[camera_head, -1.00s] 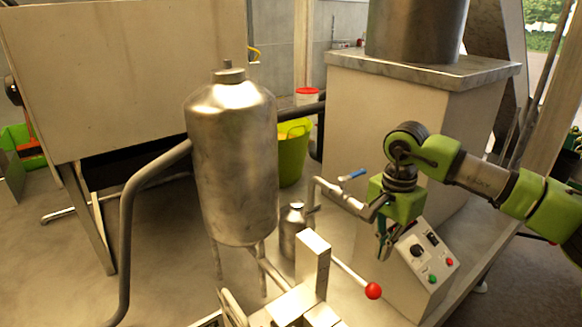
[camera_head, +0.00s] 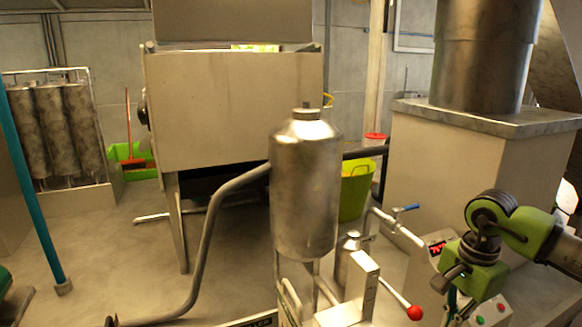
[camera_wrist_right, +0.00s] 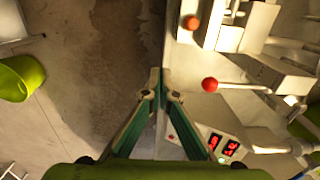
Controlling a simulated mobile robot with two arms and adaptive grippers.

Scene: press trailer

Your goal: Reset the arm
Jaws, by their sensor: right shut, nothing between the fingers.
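My right arm, green and black, comes in from the right in the head view. Its gripper (camera_head: 452,304) points downward in front of the control box (camera_head: 495,309), hiding part of it. In the right wrist view the two green fingers of the right gripper (camera_wrist_right: 158,76) meet at their tips and hold nothing. The control box (camera_wrist_right: 226,146), with red displays and a green button, lies just right of the fingers there. My left gripper is not in view.
A red-knobbed lever (camera_head: 414,312) stands left of my right gripper; its knob also shows in the wrist view (camera_wrist_right: 210,85). A steel tank (camera_head: 306,190), a blue-handled valve (camera_head: 405,208) and a large cabinet (camera_head: 450,165) are nearby. Open floor (camera_head: 110,250) lies left.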

